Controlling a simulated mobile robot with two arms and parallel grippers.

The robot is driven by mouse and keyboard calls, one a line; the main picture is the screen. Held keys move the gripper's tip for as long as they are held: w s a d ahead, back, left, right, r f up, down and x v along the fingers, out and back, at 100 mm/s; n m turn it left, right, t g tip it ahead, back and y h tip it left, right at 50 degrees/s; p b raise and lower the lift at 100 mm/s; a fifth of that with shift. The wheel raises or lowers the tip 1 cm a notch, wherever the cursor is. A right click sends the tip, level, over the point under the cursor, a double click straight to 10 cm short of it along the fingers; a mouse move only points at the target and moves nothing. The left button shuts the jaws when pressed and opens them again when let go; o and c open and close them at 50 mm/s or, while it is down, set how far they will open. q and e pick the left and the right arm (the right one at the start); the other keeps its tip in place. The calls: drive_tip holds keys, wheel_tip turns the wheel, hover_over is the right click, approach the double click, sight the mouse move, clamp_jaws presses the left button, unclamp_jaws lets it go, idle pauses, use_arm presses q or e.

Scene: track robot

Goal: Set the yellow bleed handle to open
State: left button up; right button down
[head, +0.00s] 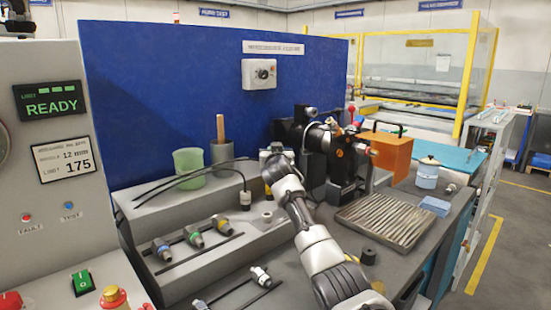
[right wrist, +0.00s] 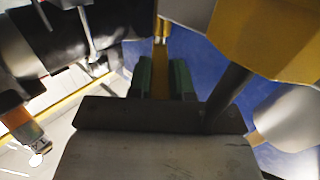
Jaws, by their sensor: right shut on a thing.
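My right arm reaches in from the bottom right of the head view. Its gripper (head: 275,158) is at the machine in front of the blue panel, largely hidden by my own wrist. In the right wrist view the two greenish fingers of the right gripper (right wrist: 160,78) are shut on a narrow yellow bar, the yellow bleed handle (right wrist: 160,56). The bar runs up and away between the fingers. Its pivot and its set position cannot be told. In the head view I cannot make the handle out. My left gripper is not in view.
A black machine (head: 340,160) with an orange box (head: 390,152) stands right of my gripper. A hose (head: 180,177) and green cup (head: 188,165) are to its left. Several colored-ring fittings (head: 192,236) lie in front. A ribbed tray (head: 400,205) lies right of my arm.

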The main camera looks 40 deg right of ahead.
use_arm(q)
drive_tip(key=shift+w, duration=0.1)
use_arm(e)
drive_tip(key=shift+r, duration=0.2)
drive_tip(key=c, duration=1)
unclamp_jaws()
drive_tip(key=shift+f, duration=0.15)
